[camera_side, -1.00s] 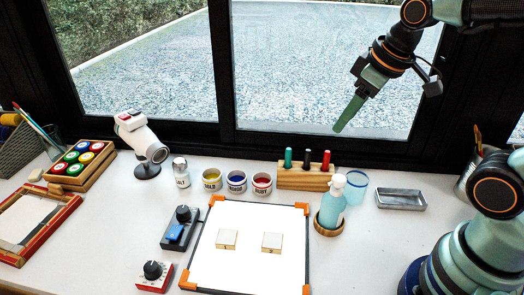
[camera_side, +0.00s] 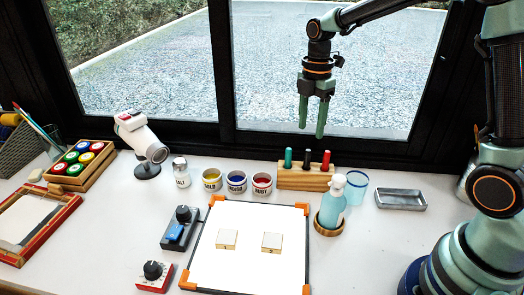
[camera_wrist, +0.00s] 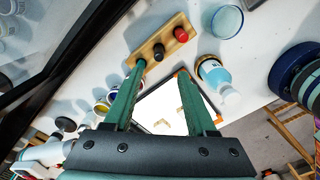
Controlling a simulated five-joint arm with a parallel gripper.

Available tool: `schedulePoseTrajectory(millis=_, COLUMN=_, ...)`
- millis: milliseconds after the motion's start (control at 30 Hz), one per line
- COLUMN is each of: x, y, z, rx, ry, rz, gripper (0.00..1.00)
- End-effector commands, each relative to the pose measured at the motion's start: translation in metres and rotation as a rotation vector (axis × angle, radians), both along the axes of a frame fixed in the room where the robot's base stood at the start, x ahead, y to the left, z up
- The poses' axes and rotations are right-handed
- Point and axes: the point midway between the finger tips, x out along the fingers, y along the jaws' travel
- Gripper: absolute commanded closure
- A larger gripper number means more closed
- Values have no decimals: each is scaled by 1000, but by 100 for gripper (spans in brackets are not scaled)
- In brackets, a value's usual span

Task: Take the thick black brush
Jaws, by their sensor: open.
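The black brush (camera_side: 307,158) stands upright in a wooden rack (camera_side: 290,182), between a green brush (camera_side: 288,158) and a red brush (camera_side: 326,160). In the wrist view the black brush (camera_wrist: 158,51) shows from above in the rack, with the red brush (camera_wrist: 181,35) beside it. The green one there is largely lost against a green finger. My gripper (camera_side: 311,130) is open and empty, fingers pointing down, above the rack in the side view. In the wrist view its two fingers (camera_wrist: 160,90) are spread apart. None of the brushes is between the fingertips.
A soap bottle (camera_side: 332,203) in a wooden dish and a glass (camera_side: 356,188) stand right of the rack. Paint pots (camera_side: 237,181) stand to its left. A metal tray (camera_side: 401,199) lies farther right. A framed white sheet (camera_side: 247,262) lies in front; the window is behind.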

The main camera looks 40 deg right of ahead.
Motion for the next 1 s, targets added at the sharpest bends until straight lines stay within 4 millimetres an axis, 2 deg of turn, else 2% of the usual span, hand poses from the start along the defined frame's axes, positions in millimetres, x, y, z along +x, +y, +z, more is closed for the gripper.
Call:
schedulePoseTrajectory(millis=33, x=-1, y=0, z=-10, rx=0, ry=6, rz=-1, gripper=43)
schedulePoseTrajectory(millis=200, x=-1, y=0, z=-37, rx=0, ry=4, rz=-2, gripper=43)
schedulePoseTrajectory(millis=467, x=0, y=0, z=-55, rx=0, ry=2, rz=-3, gripper=43)
schedulePoseTrajectory(millis=700, x=1, y=-2, z=-90, rx=0, ry=5, rz=-3, gripper=43)
schedulePoseTrajectory(millis=833, x=2, y=-2, z=-100, rx=0, ry=2, rz=-3, gripper=43)
schedulePoseTrajectory(millis=1000, x=2, y=-2, z=-102, rx=0, ry=-1, rz=-4, gripper=43)
